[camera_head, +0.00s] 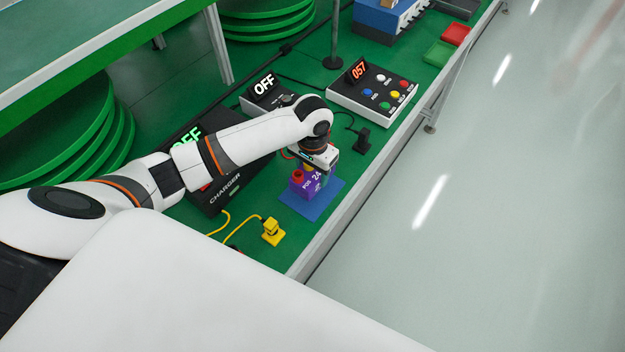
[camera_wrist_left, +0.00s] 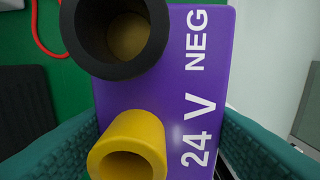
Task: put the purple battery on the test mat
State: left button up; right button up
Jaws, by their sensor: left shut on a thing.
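The purple battery (camera_head: 307,191) is in my left gripper (camera_head: 315,172), over the blue test mat (camera_head: 326,205). I cannot tell whether its base touches the mat. In the left wrist view the battery (camera_wrist_left: 213,90) fills the middle between two teal finger pads, with "24 V" and "NEG" on its top, one black terminal (camera_wrist_left: 115,38) and one yellow terminal (camera_wrist_left: 130,150). In the head view a red terminal shows at its left end. My gripper hides part of the battery and mat. My right gripper is not in view.
A black charger (camera_head: 222,197) stands left of the mat. A yellow plug (camera_head: 271,232) lies on the green bench nearer me. Behind are a box with a "057" display (camera_head: 375,90), an "OFF" box (camera_head: 262,92) and a small black plug (camera_head: 362,140). The bench edge runs along the right.

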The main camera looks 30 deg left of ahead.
aim_at(312, 181)
pick_arm(q)
jog(key=shift+w+a+f, duration=0.1)
jog(key=shift+f, duration=0.65)
notch_tip(312, 181, down, 3)
jog(key=shift+r, duration=0.1)
jog(key=shift+f, duration=0.2)
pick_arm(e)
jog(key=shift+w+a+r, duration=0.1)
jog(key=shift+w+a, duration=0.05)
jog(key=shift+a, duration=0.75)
pick_arm(q)
jog(key=shift+f, duration=0.15)
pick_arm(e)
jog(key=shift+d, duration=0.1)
pick_arm(q)
jog(key=o, duration=1.5)
jog(key=shift+c, duration=0.2)
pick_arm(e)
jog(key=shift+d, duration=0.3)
pick_arm(q)
notch_tip(312, 181, up, 12)
jog(key=shift+f, duration=0.15)
jog(key=shift+r, duration=0.3)
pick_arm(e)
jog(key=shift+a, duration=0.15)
